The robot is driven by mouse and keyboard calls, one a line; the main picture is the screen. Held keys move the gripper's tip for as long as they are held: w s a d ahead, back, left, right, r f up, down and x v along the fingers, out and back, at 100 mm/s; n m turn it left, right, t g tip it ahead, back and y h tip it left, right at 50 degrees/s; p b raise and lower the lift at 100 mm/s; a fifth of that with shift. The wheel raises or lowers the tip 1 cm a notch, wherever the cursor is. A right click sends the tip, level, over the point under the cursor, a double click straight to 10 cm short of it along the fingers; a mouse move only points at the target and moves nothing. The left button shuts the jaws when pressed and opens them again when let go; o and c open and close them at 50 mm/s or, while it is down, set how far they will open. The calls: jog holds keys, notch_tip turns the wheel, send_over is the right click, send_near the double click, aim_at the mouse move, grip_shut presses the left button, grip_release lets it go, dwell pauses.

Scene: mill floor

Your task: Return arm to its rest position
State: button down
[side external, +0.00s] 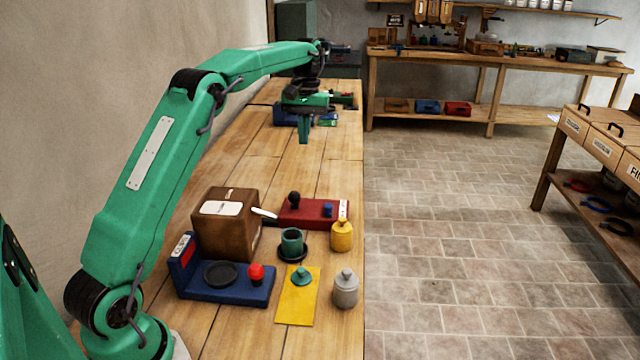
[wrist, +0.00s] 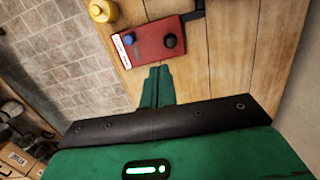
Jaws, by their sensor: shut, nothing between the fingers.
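My green arm reaches along the wooden table (side external: 250,170) in the side external view, bent at the elbow, with its far end over the back part of the table. My gripper (side external: 304,138) points down above the table, and its fingers are together with nothing between them. In the wrist view the closed green fingers of my gripper (wrist: 158,72) show below a red block (wrist: 152,42) with a blue knob and a black knob. The same red block (side external: 312,214) lies nearer the camera in the side external view, apart from my gripper.
A brown box (side external: 228,228), a blue base (side external: 225,288) with a red knob, a dark green cup (side external: 292,242), a yellow jar (side external: 342,236), a grey jar (side external: 346,289) and a yellow card (side external: 297,305) crowd the near table. The table's middle is clear. Blue and green items stand behind my gripper.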

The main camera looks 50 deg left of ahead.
jog(key=s+d+r+m+t+y, duration=0.1)
jog(key=s+d+r+m+t, duration=0.25)
jog(key=s+d+r, duration=0.75)
jog(key=s+d+f+m+t, duration=0.1)
jog(key=s+d+f, duration=0.3)
jog(key=s, duration=0.5)
jog(key=s+d+f+m+t, duration=0.2)
jog(key=s+d+f+m, duration=0.2)
jog(key=s, duration=0.6)
jog(key=shift+s+d+f, duration=0.15)
jog(key=shift+d+f, duration=0.65)
jog(key=shift+d, duration=0.25)
